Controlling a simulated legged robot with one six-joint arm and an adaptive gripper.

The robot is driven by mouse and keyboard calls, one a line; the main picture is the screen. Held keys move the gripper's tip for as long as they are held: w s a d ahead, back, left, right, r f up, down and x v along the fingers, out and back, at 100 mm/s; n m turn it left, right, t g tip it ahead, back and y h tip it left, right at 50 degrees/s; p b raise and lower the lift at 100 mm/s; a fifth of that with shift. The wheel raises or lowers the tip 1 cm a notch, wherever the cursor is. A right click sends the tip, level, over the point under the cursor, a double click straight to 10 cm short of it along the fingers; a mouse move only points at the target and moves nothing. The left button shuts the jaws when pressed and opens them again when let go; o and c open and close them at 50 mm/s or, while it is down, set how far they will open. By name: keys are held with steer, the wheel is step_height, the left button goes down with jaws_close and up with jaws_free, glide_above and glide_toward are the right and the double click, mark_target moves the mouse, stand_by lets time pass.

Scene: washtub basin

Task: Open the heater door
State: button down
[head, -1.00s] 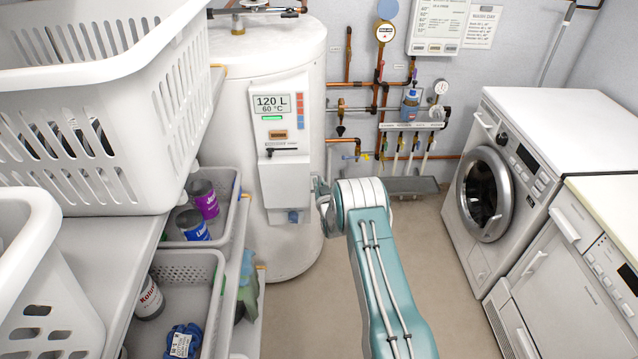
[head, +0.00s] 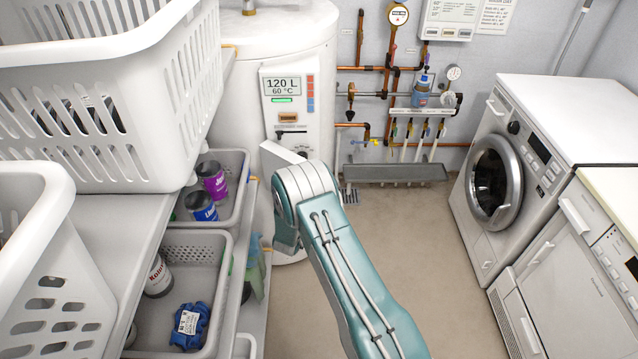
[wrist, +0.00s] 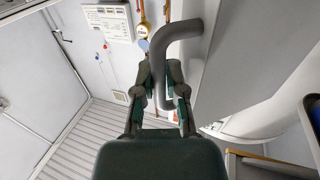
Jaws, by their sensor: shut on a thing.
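The heater is a white upright cylinder (head: 252,75) at the back left in the head view, with a display panel reading 120 L, 60 °C (head: 288,98). Its white door (head: 276,157) stands swung out at an angle below the panel, partly hidden behind my arm. In the wrist view the door is a large grey panel (wrist: 232,65) on the right, with a grey bent bar handle (wrist: 187,30). My gripper (wrist: 165,88) is shut on this handle, with its fingers on either side of the bar. In the head view my arm hides the fingers.
White laundry baskets (head: 95,165) and grey bins (head: 190,262) with bottles stand close on the left. A washing machine (head: 500,185) stands on the right. Pipes and gauges (head: 398,75) line the back wall above a grey tray (head: 395,173). The middle floor is clear.

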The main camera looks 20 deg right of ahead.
steer(key=s+a, duration=0.2)
steer(key=a, duration=0.7)
steer(key=shift+s, duration=0.15)
steer(key=shift+a, duration=0.15)
steer(key=c, duration=1)
jaws_free()
steer(key=shift+o, duration=0.2)
